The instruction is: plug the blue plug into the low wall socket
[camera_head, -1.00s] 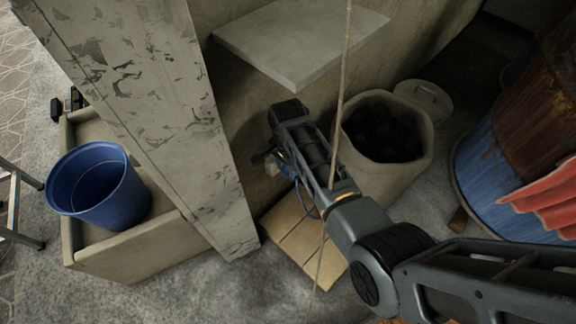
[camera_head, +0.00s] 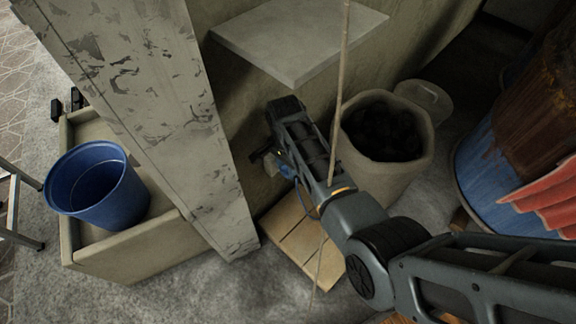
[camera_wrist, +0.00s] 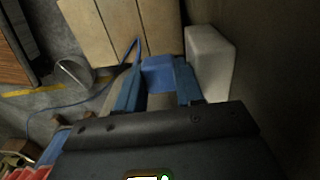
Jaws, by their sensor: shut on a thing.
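My gripper (camera_wrist: 158,88) is shut on the blue plug (camera_wrist: 158,73), which sits between its two fingers in the wrist view. A blue cable (camera_wrist: 75,104) shows to the left of the plug. A pale box on the wall (camera_wrist: 209,62), which looks like the low wall socket, is just right of the right finger. I cannot tell whether plug and box touch; the plug's prongs and the socket's holes are not visible. In the head view my gripper (camera_head: 272,160) is low beside the wall, partly hidden by my arm, with a bit of blue (camera_head: 286,166) showing.
A wooden slatted board (camera_head: 300,236) lies on the floor below my gripper. A sack of dark lumps (camera_head: 388,172) stands right of my arm. A grey shelf (camera_head: 300,38) juts from the wall above. A post (camera_head: 165,110) stands left, with a blue bucket (camera_head: 98,186) beyond.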

